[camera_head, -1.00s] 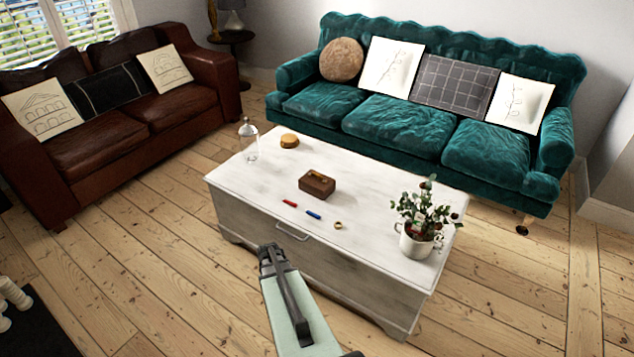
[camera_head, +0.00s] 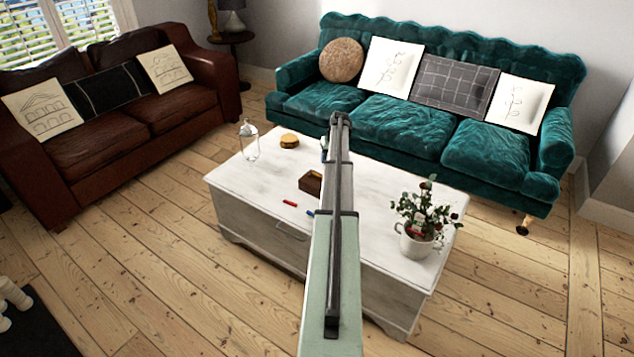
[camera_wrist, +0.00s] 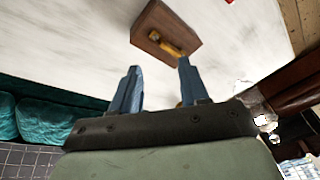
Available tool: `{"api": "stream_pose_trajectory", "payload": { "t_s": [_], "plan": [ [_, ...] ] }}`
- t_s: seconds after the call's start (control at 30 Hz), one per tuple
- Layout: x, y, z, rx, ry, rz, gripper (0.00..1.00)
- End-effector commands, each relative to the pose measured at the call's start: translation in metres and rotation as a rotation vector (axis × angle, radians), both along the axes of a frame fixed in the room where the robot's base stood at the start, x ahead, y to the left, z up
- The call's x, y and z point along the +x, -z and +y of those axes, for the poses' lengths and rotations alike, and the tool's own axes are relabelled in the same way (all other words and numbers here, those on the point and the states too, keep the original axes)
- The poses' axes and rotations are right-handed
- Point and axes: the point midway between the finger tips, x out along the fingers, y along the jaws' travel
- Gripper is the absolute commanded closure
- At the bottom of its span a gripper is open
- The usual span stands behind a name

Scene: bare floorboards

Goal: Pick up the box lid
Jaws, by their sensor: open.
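A small brown box (camera_head: 308,184) sits on top of the white chest (camera_head: 255,185); its right part is hidden behind my arm in the head view. In the wrist view the box (camera_wrist: 150,24) lies just beyond my fingertips, and its lid (camera_wrist: 178,31) bears a gold handle (camera_wrist: 165,43). My gripper (camera_wrist: 160,65) is open, with two blue fingers apart and nothing between them. The fingers point toward the box without visibly touching it. In the head view my arm reaches over the chest and mostly hides the gripper.
On the chest stand a glass bottle (camera_head: 249,143), a round wooden thing (camera_head: 289,141) and a potted plant (camera_head: 418,240). A red piece (camera_head: 290,204) and a blue piece (camera_head: 310,212) lie in front of the box. A teal sofa (camera_head: 385,120) stands behind.

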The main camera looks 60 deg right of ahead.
Motion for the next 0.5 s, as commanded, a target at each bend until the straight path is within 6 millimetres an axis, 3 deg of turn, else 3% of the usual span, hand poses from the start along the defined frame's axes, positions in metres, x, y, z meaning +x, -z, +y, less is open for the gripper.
{"api": "stream_pose_trajectory", "payload": {
  "t_s": [0.03,0.13,0.5],
  "plan": [
    [0.013,0.001,-0.020,-0.004,-0.050,-0.004,0.55],
    [0.028,0.004,-0.034,-0.015,-0.178,-0.014,0.55],
    [0.036,0.004,-0.030,-0.091,-0.586,-0.023,0.55]
  ]
}}
